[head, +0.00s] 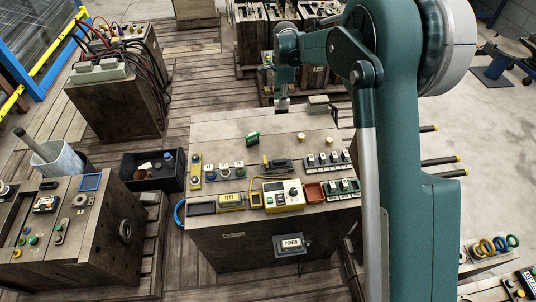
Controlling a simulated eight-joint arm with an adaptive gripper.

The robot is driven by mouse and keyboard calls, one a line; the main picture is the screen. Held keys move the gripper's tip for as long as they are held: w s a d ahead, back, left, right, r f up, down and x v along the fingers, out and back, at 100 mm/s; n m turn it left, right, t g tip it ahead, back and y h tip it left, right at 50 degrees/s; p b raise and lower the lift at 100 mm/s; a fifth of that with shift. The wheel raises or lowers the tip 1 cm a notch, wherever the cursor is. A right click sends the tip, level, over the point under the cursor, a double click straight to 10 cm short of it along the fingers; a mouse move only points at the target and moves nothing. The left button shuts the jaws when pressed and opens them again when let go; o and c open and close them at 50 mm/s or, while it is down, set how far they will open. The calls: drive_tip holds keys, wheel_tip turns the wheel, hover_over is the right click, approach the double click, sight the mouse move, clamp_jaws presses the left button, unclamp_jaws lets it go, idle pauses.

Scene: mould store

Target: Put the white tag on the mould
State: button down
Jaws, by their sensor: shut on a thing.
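My gripper (283,88) hangs near the far edge of the central brown block (225,246), seen small and partly from behind its own links. It is shut on a small pale thing (283,104); I cannot tell for certain that this is the white tag. I cannot tell whether this thing touches the block's top. A green tag-like piece (252,138) stands on the block, nearer and to the left. A pale flat box (318,104) lies at the far edge, right of the gripper. No label singles out one block as the mould.
A black crate (150,183) and white bucket (57,161) stand left. The block's far left top is clear. My upper arm hides much of the right.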

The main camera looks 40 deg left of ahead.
sight(282, 112)
drive_tip(key=shift+f+b, duration=0.45)
drive_tip(key=shift+f, duration=2.7)
drive_tip(key=shift+f+b, duration=0.3)
drive_tip(key=shift+f, duration=1.6)
drive_tip(key=shift+f, duration=0.1)
drive_tip(key=c, duration=2.5)
unclamp_jaws()
drive_tip(key=shift+o, duration=0.4)
wheel_tip(282, 112, up, 12)
drive_tip(key=shift+r+p, duration=0.15)
drive_tip(key=shift+p, duration=0.65)
